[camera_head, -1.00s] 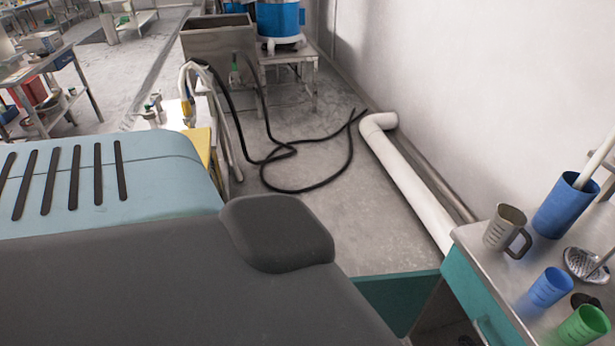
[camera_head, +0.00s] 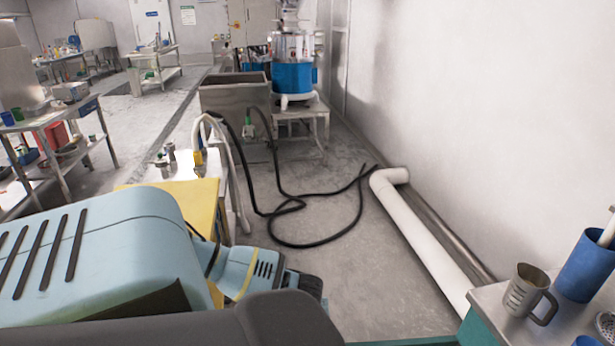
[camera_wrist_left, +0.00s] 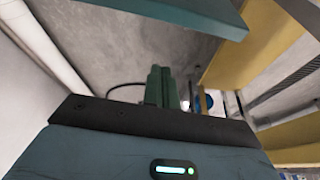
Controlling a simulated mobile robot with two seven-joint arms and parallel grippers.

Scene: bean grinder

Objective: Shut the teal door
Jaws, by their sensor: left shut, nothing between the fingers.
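The teal door shows in the head view only as a thin edge (camera_head: 410,341) at the bottom, left of the teal cabinet (camera_head: 482,332). Most of it is cut off by the frame and my arm. In the left wrist view a teal panel (camera_wrist_left: 190,14), which looks like the door, crosses the top, beyond the fingertips. My left gripper (camera_wrist_left: 162,80) is shut and empty, with a visible gap in the picture between it and the panel. In the head view its fingers are hidden. My right gripper is not in view.
A metal mug (camera_head: 527,291) and a blue cup (camera_head: 590,265) stand on the cabinet top. A white pipe (camera_head: 425,240) runs along the wall. A yellow-topped table (camera_head: 190,208) stands left. A black hose (camera_head: 305,243) lies on open floor.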

